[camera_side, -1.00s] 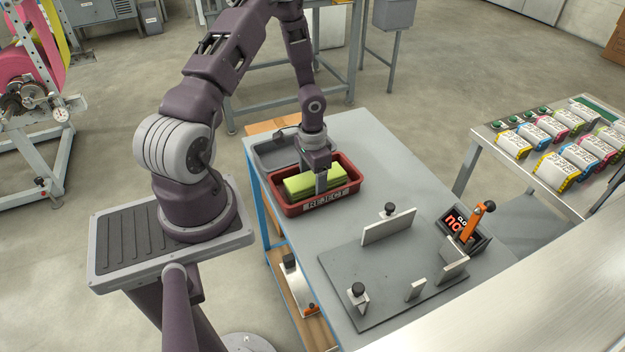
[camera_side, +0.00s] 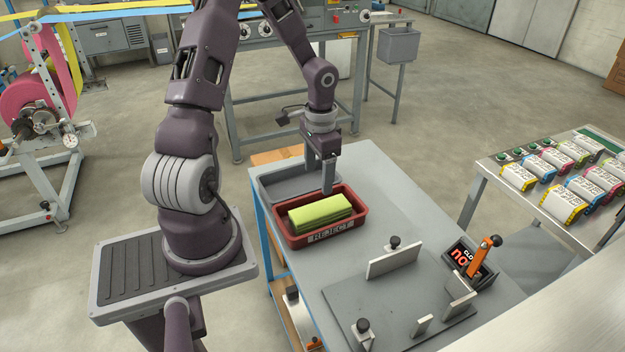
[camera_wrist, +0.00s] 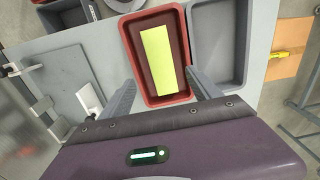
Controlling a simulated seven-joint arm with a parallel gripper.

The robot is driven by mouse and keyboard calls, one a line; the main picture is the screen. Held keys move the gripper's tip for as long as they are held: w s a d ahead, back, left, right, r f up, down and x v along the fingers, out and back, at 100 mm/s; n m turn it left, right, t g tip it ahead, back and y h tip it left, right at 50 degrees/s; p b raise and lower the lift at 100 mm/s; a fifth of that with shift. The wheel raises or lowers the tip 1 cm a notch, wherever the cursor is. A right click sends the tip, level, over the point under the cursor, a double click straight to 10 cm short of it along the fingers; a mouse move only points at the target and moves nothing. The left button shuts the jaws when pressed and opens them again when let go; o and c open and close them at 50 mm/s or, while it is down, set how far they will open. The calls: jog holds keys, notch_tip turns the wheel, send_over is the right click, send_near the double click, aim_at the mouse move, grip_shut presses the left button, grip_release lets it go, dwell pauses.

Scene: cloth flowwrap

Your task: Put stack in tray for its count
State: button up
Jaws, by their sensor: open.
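A yellow-green stack of folded cloths (camera_side: 320,210) lies inside the red tray labelled REJECT (camera_side: 291,241). The wrist view shows the stack (camera_wrist: 158,60) lying lengthwise in the red tray (camera_wrist: 132,52). A grey tray (camera_side: 270,184) stands right behind the red one and looks empty; it also shows in the wrist view (camera_wrist: 218,45). My gripper (camera_side: 320,180) is open and empty, raised above the back part of the red tray, clear of the stack. In the wrist view its two fingers (camera_wrist: 160,95) are spread wide on either side of the red tray's near end.
A grey fixture plate (camera_side: 400,305) with upright metal stops and black knobs lies at the table's front. A small sign with an orange lever (camera_side: 478,256) stands at its right. Several wrapped packs (camera_side: 560,200) lie on a side rack at right.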

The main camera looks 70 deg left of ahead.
jog(key=d+r+y, duration=0.2)
jog(key=d+r, duration=0.3)
jog(key=r, duration=0.4)
jog(key=s+d+r+t+h, duration=0.2)
jog(key=s+d+r+t, duration=0.3)
jog(key=s+d+r, duration=0.8)
jog(key=d, duration=0.2)
jog(key=shift+s+d+r+m+t, duration=0.15)
jog(key=shift+d+m+t, duration=0.15)
